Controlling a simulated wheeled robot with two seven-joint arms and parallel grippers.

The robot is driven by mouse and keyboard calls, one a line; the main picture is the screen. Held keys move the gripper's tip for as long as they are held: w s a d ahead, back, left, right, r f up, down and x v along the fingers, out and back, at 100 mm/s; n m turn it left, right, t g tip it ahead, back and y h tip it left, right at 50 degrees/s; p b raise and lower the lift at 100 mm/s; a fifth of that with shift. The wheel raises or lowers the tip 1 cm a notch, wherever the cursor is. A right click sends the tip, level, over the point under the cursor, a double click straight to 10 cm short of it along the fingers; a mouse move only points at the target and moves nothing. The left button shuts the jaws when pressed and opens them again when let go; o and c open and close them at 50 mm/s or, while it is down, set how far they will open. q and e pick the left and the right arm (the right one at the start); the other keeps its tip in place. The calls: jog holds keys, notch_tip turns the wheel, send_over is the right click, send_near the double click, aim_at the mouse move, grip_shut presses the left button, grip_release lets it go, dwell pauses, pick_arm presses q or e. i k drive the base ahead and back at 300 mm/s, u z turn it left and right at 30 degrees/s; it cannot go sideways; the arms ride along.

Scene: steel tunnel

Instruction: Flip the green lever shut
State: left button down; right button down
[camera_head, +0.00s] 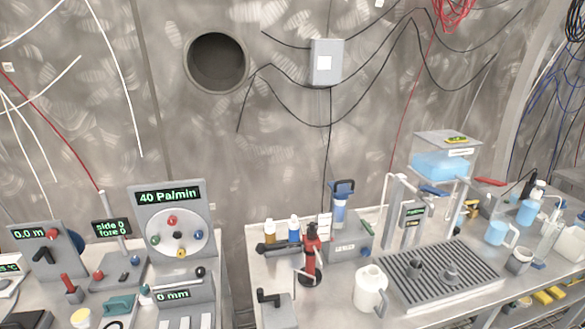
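A small green piece (366,228), which looks like the green lever, sits at the upper right edge of a grey box (348,248) on the right bench. It appears tilted, but it is too small to tell whether it is open or shut. A clear cylinder with blue contents (340,209) stands upright on the same box, under a dark blue clamp-like top (343,187). A teal handle-like piece (119,304) lies on the left bench. Neither of my grippers is in view.
A red and black bottle-like tool (311,256) and a white jug (369,288) stand in front of the grey box. A ribbed grey tray (480,280) lies to the right. A blue-filled tank (441,165) stands behind it. Gauge panels (172,222) crowd the left bench.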

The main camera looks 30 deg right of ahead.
aim_at(364, 224)
jog(key=u, duration=1.7)
jog(key=k, duration=0.95)
jog(key=z, duration=1.65)
